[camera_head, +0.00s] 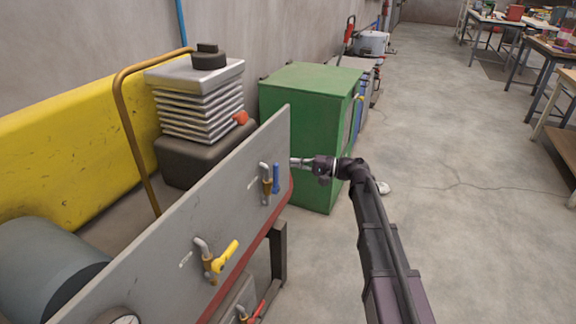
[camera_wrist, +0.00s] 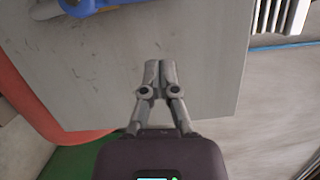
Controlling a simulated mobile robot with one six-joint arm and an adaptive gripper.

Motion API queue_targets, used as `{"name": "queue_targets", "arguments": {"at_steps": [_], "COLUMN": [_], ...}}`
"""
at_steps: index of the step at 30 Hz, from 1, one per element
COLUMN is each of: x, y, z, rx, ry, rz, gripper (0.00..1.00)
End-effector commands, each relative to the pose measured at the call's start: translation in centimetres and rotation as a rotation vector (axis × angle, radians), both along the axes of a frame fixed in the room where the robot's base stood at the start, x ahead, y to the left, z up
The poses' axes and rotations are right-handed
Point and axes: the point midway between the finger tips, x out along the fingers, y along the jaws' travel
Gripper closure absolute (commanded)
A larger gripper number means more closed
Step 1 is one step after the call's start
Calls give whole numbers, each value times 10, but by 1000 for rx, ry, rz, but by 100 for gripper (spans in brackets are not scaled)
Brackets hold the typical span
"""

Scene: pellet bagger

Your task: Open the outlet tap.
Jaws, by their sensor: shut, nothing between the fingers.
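A grey upright panel (camera_head: 225,190) carries a brass tap with a blue lever (camera_head: 276,178) near its right end and a brass tap with a yellow lever (camera_head: 224,257) lower left. A red-handled tap (camera_head: 244,314) shows partly below. I see no readable label telling which is the outlet tap. The blue lever points roughly up and down; the yellow one slants. My gripper (camera_head: 295,162) is at the panel's right edge, right of the blue lever and apart from it. In the wrist view my gripper (camera_wrist: 154,66) is shut and empty before the panel; part of the blue lever (camera_wrist: 88,6) is at top left.
A green cabinet (camera_head: 305,120) stands behind the panel's right end. A dark machine with a bellows (camera_head: 198,98) and a brown bent pipe (camera_head: 122,110) are behind the panel. A gauge (camera_head: 124,320) is at bottom left. Open floor (camera_head: 480,220) lies to the right, with workbenches beyond.

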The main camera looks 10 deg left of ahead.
Motion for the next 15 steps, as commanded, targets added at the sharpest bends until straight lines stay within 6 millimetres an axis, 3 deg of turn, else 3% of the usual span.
{"name": "queue_targets", "arguments": {"at_steps": [6,15], "x": [1,3], "y": [-38,-73], "z": [0,-1], "rx": [1,0], "ry": [0,0], "rz": [-3,-2], "gripper": [100,100]}}
